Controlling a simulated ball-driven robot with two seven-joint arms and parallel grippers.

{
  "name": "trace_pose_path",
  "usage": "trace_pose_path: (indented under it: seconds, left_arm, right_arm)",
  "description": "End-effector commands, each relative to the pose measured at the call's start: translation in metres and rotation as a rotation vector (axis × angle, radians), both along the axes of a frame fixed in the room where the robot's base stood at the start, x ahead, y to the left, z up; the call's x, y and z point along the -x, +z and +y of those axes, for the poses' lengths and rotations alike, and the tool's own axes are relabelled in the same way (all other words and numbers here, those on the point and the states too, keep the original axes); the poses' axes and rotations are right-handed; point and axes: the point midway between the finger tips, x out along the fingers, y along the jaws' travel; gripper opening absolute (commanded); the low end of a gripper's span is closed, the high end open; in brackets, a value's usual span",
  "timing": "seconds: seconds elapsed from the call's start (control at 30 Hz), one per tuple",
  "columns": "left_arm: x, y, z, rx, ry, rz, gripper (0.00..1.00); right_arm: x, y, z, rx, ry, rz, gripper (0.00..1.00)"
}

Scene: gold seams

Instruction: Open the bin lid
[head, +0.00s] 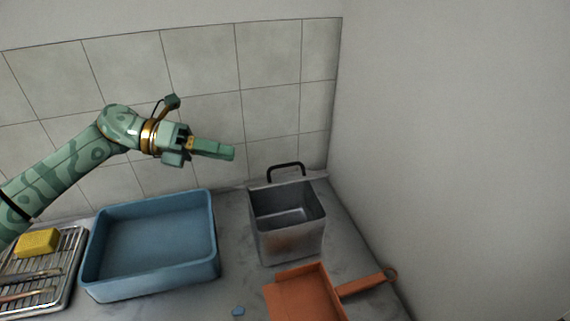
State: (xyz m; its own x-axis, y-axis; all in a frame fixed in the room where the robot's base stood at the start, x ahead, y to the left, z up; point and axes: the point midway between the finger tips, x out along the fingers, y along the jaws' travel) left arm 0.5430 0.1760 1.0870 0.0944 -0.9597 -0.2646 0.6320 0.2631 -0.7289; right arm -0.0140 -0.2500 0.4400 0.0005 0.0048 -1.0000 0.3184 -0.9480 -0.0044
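The bin (287,239) is a grey metal box standing on the counter right of centre in the head view. Its top is open and I see down into its empty-looking inside. A black loop handle (286,168) stands up behind its back rim; the lid seems tipped back there, mostly hidden. My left gripper (230,153) is in the air above and left of the bin, apart from it, pointing right. Its fingers look like one slab from this side, so I cannot tell their opening. I see nothing held in it. My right gripper is out of view.
A blue basin (150,283) stands left of the bin. A wire rack (66,264) with a yellow sponge (38,242) is at far left. An orange dustpan (305,298) lies in front of the bin. A small blue piece (238,311) lies nearby. Walls close the back and right.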

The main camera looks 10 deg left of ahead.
Motion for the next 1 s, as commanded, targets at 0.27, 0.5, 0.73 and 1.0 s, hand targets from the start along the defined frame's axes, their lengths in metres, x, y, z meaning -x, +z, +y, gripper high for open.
trace_pose_path:
  seconds: [0.27,0.5,0.73,1.0]
  left_arm:
    - [-0.006,-0.019,-0.07,0.003,-0.003,0.0,0.29]
    - [-0.011,-0.031,-0.111,0.002,0.001,-0.001,0.29]
    - [-0.013,-0.034,-0.123,0.001,0.003,-0.002,0.29]
    - [-0.013,-0.034,-0.123,0.0,0.002,-0.002,0.12]
  right_arm:
    - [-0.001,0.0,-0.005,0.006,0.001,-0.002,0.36]
    - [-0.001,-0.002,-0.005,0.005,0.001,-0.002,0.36]
    - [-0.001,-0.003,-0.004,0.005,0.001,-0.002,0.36]
    - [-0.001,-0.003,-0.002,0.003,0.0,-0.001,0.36]
